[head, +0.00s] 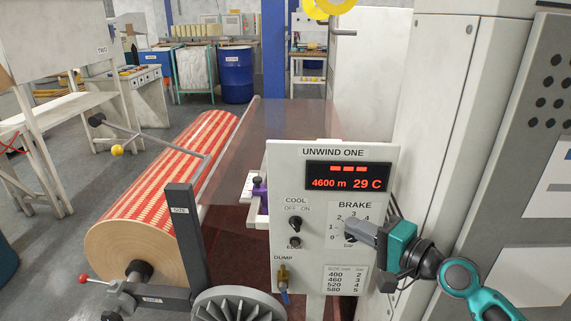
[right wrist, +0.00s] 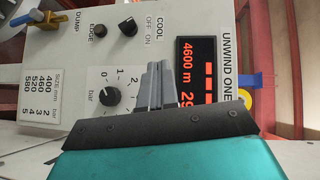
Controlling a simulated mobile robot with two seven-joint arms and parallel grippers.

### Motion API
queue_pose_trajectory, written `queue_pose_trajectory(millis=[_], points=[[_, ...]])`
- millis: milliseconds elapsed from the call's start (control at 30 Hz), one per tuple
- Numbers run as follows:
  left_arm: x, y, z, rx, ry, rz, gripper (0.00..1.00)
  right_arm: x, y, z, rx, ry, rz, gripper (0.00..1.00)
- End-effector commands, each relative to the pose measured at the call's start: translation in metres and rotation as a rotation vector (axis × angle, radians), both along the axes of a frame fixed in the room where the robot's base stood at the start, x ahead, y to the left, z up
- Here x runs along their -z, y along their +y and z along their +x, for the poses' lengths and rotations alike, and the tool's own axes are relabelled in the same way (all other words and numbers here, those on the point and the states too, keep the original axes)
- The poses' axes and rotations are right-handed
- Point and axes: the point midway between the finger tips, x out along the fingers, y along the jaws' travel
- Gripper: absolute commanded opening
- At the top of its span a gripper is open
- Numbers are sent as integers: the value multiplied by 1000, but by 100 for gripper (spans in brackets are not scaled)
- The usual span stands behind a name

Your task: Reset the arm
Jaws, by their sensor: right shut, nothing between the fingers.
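My right gripper (head: 352,227) is in front of the UNWIND ONE panel (head: 283,165), by the BRAKE dial (head: 351,238). Its grey fingers are shut with nothing between them. In the head view they partly cover the dial. In the right wrist view the closed fingers (right wrist: 160,75) lie beside the black brake knob (right wrist: 110,96), with a visible gap between them. My right arm comes in from the lower right. My left gripper is not in view. A dark upright arm marked SIZE (head: 186,240) stands beside the red and cream patterned roll (head: 165,190).
The panel carries a COOL knob (head: 294,223), an EDGE button (head: 294,242), a brass DUMP valve (head: 283,277) and a red display (head: 347,177) reading 4600 m, 29 C. A white cabinet (head: 430,120) stands close on the right. A blue drum (head: 236,75) is far back.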

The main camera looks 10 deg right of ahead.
Motion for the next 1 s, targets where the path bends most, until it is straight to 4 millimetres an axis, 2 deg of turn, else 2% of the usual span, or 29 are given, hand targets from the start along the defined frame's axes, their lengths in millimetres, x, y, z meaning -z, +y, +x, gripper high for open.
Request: queue_pose_trajectory(millis=[133,267,400,600,700,800,1000], points=[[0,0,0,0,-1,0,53,23,5,-8,8,0,-82,0],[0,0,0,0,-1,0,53,73,15,-30,12,-5,-302,0],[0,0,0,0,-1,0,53,133,31,-69,-18,-20,-625,0],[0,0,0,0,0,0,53,195,53,-130,-129,-52,-1065,0],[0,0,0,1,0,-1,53,212,62,-155,-193,-71,-1234,0],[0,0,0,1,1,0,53,222,68,-171,-241,-89,-1350,0],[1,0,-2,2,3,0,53,228,71,-181,-277,-103,-1428,0]])
